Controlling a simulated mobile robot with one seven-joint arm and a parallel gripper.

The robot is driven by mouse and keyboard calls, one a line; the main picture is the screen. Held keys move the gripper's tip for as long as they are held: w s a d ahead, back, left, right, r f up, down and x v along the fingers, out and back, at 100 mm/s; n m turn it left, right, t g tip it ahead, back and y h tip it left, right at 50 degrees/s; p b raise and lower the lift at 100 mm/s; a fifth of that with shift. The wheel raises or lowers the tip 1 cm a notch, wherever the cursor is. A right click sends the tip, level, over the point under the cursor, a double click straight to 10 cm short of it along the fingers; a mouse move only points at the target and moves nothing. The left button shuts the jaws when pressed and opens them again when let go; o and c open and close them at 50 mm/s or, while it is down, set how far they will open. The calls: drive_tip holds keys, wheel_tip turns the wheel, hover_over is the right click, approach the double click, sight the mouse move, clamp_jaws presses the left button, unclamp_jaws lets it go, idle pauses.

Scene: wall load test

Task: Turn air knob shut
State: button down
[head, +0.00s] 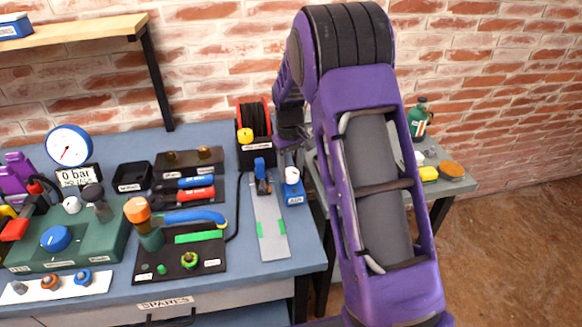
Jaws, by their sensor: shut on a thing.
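A small blue block (295,197) with a label reading like "AIR" stands at the right end of the blue bench. The air knob (292,175), white and round-topped, sits on this block. My gripper (289,148) comes down from behind my purple arm, right over the knob. It is shut on the knob, though the fingertips are small, dark and partly hidden, so the exact grip is hard to see. My upper arm fills the centre right of the head view.
A black hose reel (254,120) stands just left of the gripper. A grey plate (269,222) with green marks lies in front. A green valve box (105,250) and gauge (69,146) are at the left. A side table (455,185) stands at the right.

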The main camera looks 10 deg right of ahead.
sight(290, 171)
drive_tip(key=m+p, duration=0.1)
drive_tip(key=m, duration=0.3)
drive_tip(key=shift+m, duration=0.3)
drive_tip(key=m+p, duration=0.1)
drive_tip(key=m, duration=0.3)
drive_tip(key=shift+m, duration=0.3)
drive_tip(key=shift+c, duration=1.4)
unclamp_jaws()
wheel_tip(290, 171, up, 17)
drive_tip(key=p, duration=0.2)
drive_tip(key=shift+a+r, duration=0.15)
drive_tip(key=shift+r, duration=0.05)
drive_tip(key=shift+w, duration=0.1)
